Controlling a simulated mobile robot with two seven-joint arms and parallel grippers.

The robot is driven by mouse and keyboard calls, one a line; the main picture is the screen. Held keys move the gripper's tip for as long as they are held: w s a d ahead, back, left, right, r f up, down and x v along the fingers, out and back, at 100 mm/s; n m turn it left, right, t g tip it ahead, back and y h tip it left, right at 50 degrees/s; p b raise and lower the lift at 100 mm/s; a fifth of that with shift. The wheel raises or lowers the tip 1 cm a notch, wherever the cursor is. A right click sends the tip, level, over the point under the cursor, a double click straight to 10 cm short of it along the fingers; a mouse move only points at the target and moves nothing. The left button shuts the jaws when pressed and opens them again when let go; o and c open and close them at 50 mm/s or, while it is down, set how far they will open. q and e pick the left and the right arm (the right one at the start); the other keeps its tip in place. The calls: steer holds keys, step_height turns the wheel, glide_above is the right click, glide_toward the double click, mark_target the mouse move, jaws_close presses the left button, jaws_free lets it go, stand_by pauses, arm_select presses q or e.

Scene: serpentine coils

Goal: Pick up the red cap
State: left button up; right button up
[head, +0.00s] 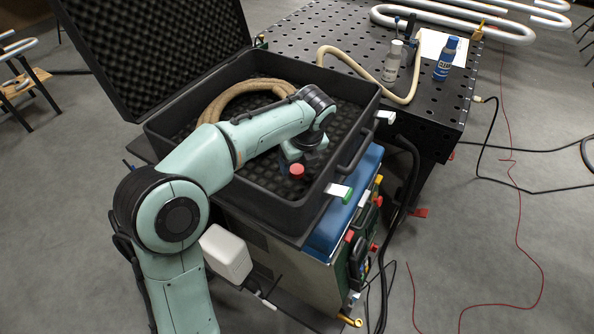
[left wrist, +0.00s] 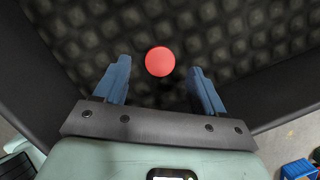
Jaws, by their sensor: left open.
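The red cap (head: 297,170) lies in the open black case (head: 262,212), near the front right of its foam floor. In the left wrist view the red cap (left wrist: 160,61) shows as a round disc between and slightly beyond the fingertips. My left gripper (head: 301,157) is inside the case beside the cap. In the left wrist view its blue fingers (left wrist: 158,80) are spread apart, with a gap on each side of the cap. Nothing is held. My right gripper is not in view.
A tan hose (head: 216,106) coils in the case behind my arm. The case's raised lid (head: 150,45) stands at the left. A perforated black table (head: 330,25) behind holds a white bottle (head: 392,62) and a blue bottle (head: 446,58). A blue-topped machine (head: 345,205) is under the case.

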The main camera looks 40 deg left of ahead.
mark_target(297, 171)
arm_select(q)
steer(key=shift+x, duration=1.25)
steer(key=c, duration=1.2)
